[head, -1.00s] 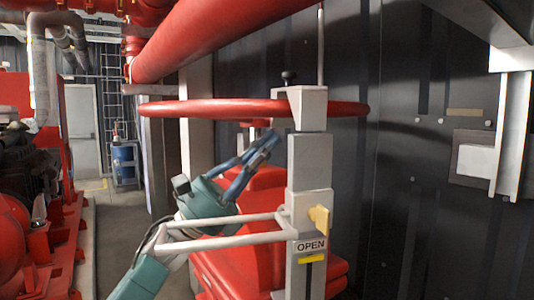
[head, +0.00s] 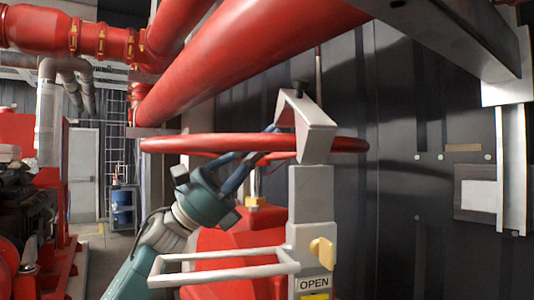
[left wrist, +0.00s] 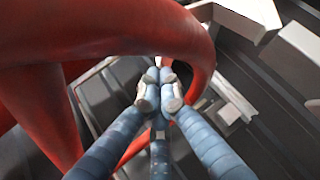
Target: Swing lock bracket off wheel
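The lock bracket (head: 313,128) is a light grey angled piece with a black knob on top, on the grey post (head: 311,195). It stands tilted up, its free leg raised over the rim of the red wheel (head: 205,144). My left gripper (head: 271,130) is under its left side; its blue fingers pass behind the rim and the tips show just above it. In the left wrist view the fingertips (left wrist: 158,92) are together with nothing seen between them, and the red rim (left wrist: 190,35) curves around them. Contact with the bracket cannot be told. My right gripper is not in view.
A white bar handle (head: 225,255) and a yellow knob (head: 322,252) are on the post, above an OPEN sign (head: 313,284). A thick red pipe (head: 240,65) runs overhead. A dark wall (head: 400,240) stands behind on the right.

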